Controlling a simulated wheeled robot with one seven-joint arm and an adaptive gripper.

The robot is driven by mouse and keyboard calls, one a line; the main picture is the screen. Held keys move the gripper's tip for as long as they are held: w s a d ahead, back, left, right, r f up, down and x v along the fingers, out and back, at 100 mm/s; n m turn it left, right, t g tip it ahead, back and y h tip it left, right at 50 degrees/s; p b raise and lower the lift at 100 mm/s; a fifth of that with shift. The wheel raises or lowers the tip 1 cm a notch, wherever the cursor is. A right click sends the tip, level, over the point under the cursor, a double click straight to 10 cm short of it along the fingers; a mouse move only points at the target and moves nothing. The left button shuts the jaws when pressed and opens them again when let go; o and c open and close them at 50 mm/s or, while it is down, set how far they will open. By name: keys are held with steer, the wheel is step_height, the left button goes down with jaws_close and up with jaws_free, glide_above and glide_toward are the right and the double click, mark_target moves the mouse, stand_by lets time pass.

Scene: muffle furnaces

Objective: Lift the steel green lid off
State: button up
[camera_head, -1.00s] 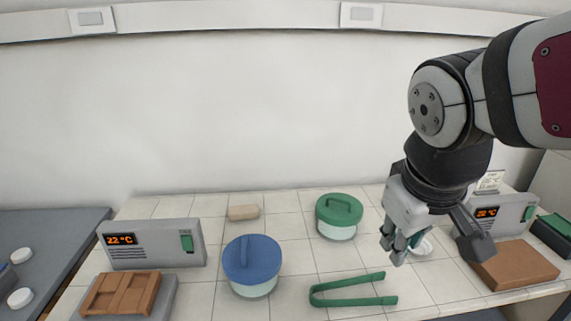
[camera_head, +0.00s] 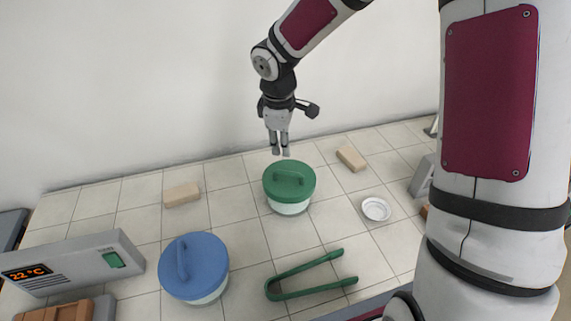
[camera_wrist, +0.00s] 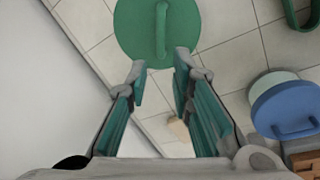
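The green lid (camera_head: 289,181) sits on a pale glass jar (camera_head: 289,208) in the middle of the tiled table and has a bar handle on top. In the wrist view the lid (camera_wrist: 150,32) is at the top centre, with its handle (camera_wrist: 161,35) running away from the fingers. My gripper (camera_head: 280,152) points down above and just behind the lid, apart from it. In the wrist view the two fingers of my gripper (camera_wrist: 159,85) are spread with nothing between them.
A blue-lidded jar (camera_head: 194,266) stands front left, with green tongs (camera_head: 305,276) right of it. A white dish (camera_head: 376,209) and a tan block (camera_head: 351,158) lie to the right; another block (camera_head: 182,194) lies left. A furnace controller (camera_head: 72,263) stands at far left.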

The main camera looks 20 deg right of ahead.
mark_target(284, 173)
steer(key=f, duration=0.2)
steer(key=w+f, duration=0.1)
steer(key=f, duration=0.5)
steer(key=shift+w+d+f, duration=0.15)
steer(key=shift+w+d, duration=0.15)
steer(key=shift+d, duration=0.1)
steer(key=shift+w+d+f, duration=0.1)
steer(key=shift+w+f, duration=0.1)
steer(key=shift+f, duration=1.1)
steer(key=shift+w+d+f, duration=0.1)
steer(key=shift+w+f, duration=0.1)
steer(key=shift+f, duration=1.1)
jaws_close()
